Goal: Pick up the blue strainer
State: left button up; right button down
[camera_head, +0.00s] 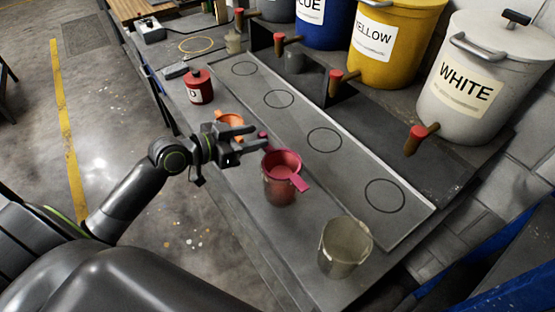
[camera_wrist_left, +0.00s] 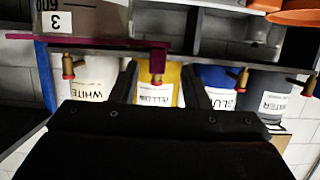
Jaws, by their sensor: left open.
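I see no blue strainer in either view. My left gripper (camera_head: 252,137) is open and empty above the bench, between an orange strainer-like item (camera_head: 230,121) and a magenta strainer (camera_head: 283,162). The magenta strainer sits on top of a reddish cup (camera_head: 279,190), its handle pointing to the lower right. My right gripper is not in view.
A grey-beige cup (camera_head: 345,250) stands at the bench's near end. A red can (camera_head: 199,87) stands farther back. White (camera_head: 485,75), yellow (camera_head: 390,45) and blue (camera_head: 322,25) drums with taps line the right side. The marked strip (camera_head: 350,165) has empty circles.

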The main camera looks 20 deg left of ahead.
aim_at(267, 136)
pick_arm(q)
jog(key=shift+w+d+p, duration=0.25)
jog(key=shift+w+p, duration=0.05)
jog(key=shift+w, duration=0.05)
jog(key=p+x, duration=0.1)
jog(key=x, duration=0.2)
jog(key=shift+w+d+f, duration=0.2)
jog(key=shift+d+f, duration=0.05)
jog(key=shift+d, duration=0.05)
jog(key=shift+w+d+f+p, duration=0.15)
jog(key=shift+w+f+p, duration=0.05)
jog(key=shift+p, duration=0.1)
grip_shut()
jog(key=shift+r, duration=0.15)
